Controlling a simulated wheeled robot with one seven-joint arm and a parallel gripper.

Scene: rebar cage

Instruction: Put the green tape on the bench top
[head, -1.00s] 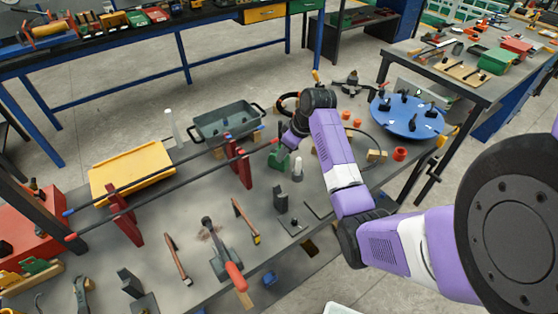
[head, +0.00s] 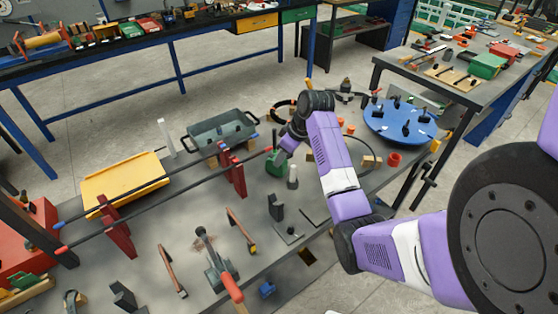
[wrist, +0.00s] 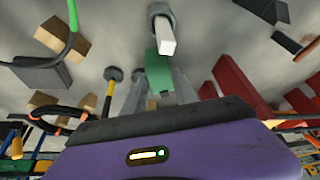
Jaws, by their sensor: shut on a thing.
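The green tape (wrist: 158,72) shows in the wrist view between the two grey fingers of my gripper (wrist: 158,88), which is shut on it. In the head view my gripper (head: 282,156) points down at the bench top (head: 185,215), partly hidden by my arm's wrist. The green tape (head: 276,166) shows there below the gripper, close to the bench surface. I cannot tell whether it touches the bench.
A red clamp stand (head: 232,170) with long dark bars is left of my gripper. A grey-green bin (head: 222,132) stands behind, a yellow tray (head: 125,180) far left and a blue round plate (head: 400,122) at right. Bare bench lies between the hammers (head: 240,228) and the stand.

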